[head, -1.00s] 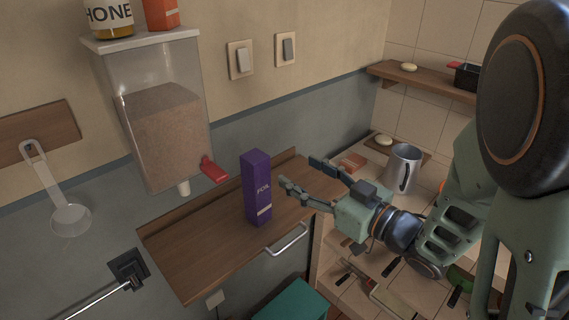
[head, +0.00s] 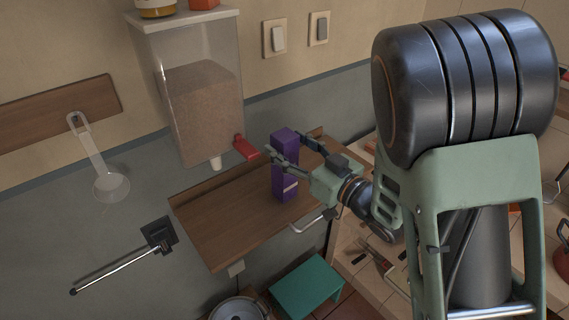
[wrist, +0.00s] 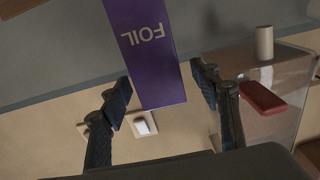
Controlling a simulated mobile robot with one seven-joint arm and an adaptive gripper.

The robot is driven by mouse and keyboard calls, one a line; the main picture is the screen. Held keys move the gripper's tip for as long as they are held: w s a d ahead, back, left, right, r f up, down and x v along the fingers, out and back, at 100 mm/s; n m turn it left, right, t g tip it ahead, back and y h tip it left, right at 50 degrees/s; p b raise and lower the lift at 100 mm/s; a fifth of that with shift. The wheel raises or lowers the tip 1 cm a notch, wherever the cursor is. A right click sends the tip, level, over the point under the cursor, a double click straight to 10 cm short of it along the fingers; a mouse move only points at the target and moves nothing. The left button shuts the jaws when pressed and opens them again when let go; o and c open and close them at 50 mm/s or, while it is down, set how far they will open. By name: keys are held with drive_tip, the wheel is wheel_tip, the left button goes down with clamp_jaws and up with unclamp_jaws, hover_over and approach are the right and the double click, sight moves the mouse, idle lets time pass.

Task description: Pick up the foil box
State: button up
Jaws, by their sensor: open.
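The foil box (head: 285,180) is a tall purple carton standing upright on a small wooden shelf (head: 225,218). In the wrist view the box (wrist: 146,50) shows its FOIL lettering, upside down. My gripper (head: 287,148) is open at the upper part of the box. In the wrist view one finger (wrist: 118,105) is on the left of the box and the other (wrist: 207,82) is on the right, with small gaps visible. Part of the box is hidden behind the near finger in the head view.
A clear dispenser (head: 203,110) with a red tap (head: 246,147) hangs just left of the box. A metal handle (head: 313,222) is at the shelf's front. A teal stool-like block (head: 307,286) stands below. The shelf left of the box is clear.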

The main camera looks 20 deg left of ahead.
drive_tip(key=shift+x, duration=0.85)
drive_tip(key=shift+c, duration=0.6)
clamp_jaws()
